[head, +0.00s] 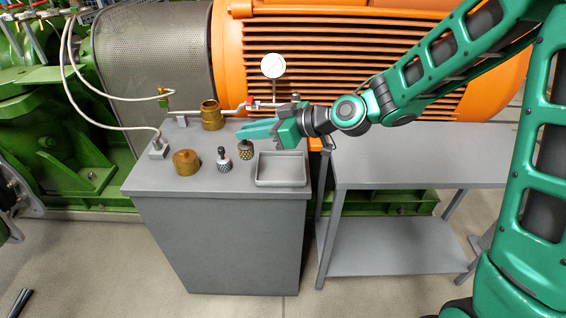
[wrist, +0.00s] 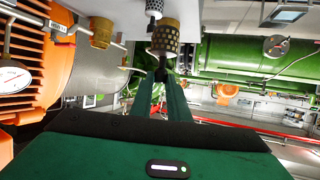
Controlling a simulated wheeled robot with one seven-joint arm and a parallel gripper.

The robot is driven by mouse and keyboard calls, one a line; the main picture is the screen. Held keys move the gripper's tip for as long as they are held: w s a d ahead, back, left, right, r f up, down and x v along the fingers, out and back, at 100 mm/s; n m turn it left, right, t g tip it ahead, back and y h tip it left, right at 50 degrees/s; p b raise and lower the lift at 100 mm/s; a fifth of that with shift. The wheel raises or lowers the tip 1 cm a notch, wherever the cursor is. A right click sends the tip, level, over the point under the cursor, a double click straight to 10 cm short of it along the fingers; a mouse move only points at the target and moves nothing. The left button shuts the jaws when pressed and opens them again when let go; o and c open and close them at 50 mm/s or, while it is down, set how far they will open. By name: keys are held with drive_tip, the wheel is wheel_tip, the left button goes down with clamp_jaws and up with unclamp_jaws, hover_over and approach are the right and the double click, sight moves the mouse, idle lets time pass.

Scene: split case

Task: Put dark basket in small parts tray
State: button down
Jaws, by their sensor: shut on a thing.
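The dark basket (head: 246,150) is a small brownish mesh cylinder with a dark top, at the right-hand part of the grey cabinet top. My gripper (head: 243,133) reaches in from the right and is shut on its top end; the basket also shows beyond the fingertips in the wrist view (wrist: 166,38). I cannot tell whether the basket touches the cabinet top. The small parts tray (head: 282,184) is a shallow grey rectangular tray just right of the basket. It looks empty and is not seen in the wrist view.
A lighter chequered basket (head: 224,163) stands close left of the dark one. A brass pot (head: 186,162) and a taller brass fitting (head: 210,117) stand farther left and behind. A pipe with a gauge (head: 272,66) runs behind. A lower grey table (head: 420,160) at right is clear.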

drive_tip(key=shift+w+d+f, duration=0.95)
drive_tip(key=shift+d+f, duration=0.6)
drive_tip(key=shift+f, duration=0.2)
drive_tip(key=shift+w+d+f, duration=1)
drive_tip(key=shift+d+f, duration=0.5)
drive_tip(key=shift+f, duration=0.25)
drive_tip(key=shift+w+d+f, duration=0.95)
drive_tip(key=shift+d+f, duration=0.6)
drive_tip(key=shift+f, duration=0.2)
drive_tip(key=shift+f, duration=0.1)
drive_tip(key=c, duration=1.7)
unclamp_jaws()
drive_tip(key=v, duration=1.2)
drive_tip(key=shift+s+d, duration=0.1)
